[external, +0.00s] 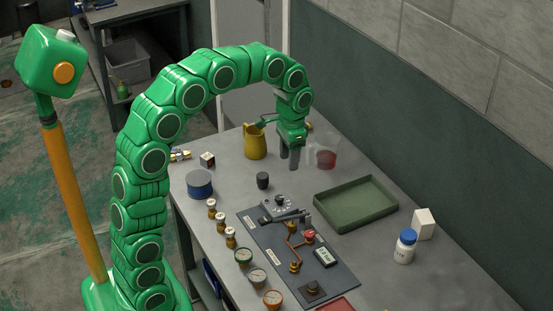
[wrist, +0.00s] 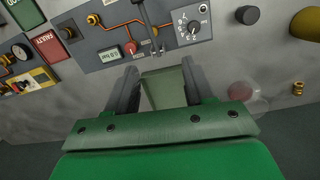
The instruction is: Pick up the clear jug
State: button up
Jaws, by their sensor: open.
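The clear jug (external: 326,155) stands on the table, see-through, with red liquid in its lower part. In the wrist view the jug (wrist: 258,104) is a pale, pinkish round shape right of my gripper, partly hidden by the gripper body. My gripper (external: 289,162) points down above the table, just left of the jug in the external view. In the wrist view my gripper (wrist: 160,88) has its two fingers apart with nothing held between them. The jug lies outside the fingers. I cannot tell the exact gap between them.
A yellow jug (external: 255,143) stands left of my gripper. The green tray (external: 356,203) lies to the right, and its surface shows between my fingers in the wrist view (wrist: 163,90). A dark cup (external: 263,181) and a gauge panel (external: 325,277) are nearer. A white bottle (external: 405,246) stands at right.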

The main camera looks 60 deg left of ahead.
jog(key=w+a+f, duration=0.4)
jog(key=w+a, duration=0.5)
jog(key=w, duration=0.3)
send_over(308, 146)
jog(key=shift+t, duration=0.4)
notch_tip(308, 146, down, 8)
jog(key=shift+d, duration=0.1)
jog(key=shift+f, duration=4.05)
grip_shut()
